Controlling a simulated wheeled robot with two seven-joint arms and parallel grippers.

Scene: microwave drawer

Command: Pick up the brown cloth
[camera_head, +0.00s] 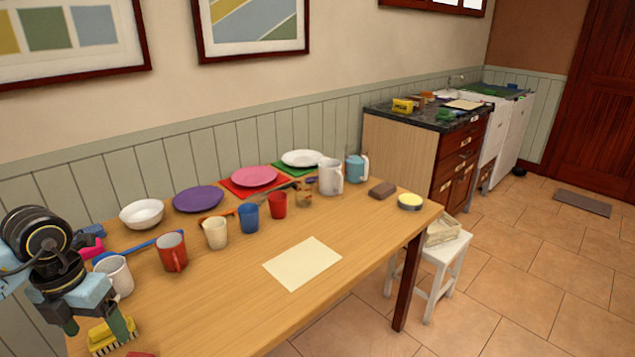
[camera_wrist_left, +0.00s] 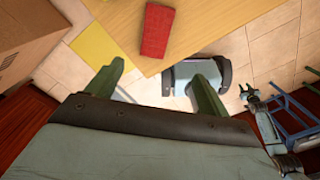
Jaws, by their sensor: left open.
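A small brown block-shaped item (camera_head: 382,190), which looks like the folded brown cloth, lies at the far right end of the wooden table (camera_head: 225,285), beside a round yellow-topped item. My left gripper (camera_head: 97,326) is at the near left end of the table, far from the brown item. Its green fingers are apart with nothing between them in the left wrist view (camera_wrist_left: 158,88). The brown item does not show in that view. My right gripper (camera_wrist_left: 247,91) seems to show small at the right of the wrist view; its jaw state is unclear.
A yellow bristled item (camera_head: 108,340) sits close by my left gripper. Several mugs, a white bowl (camera_head: 142,213) and plates line the table's back. A pale sheet (camera_head: 303,263) lies mid-table. A red block (camera_wrist_left: 157,29) lies near the table edge. A white stool (camera_head: 440,265) stands beyond.

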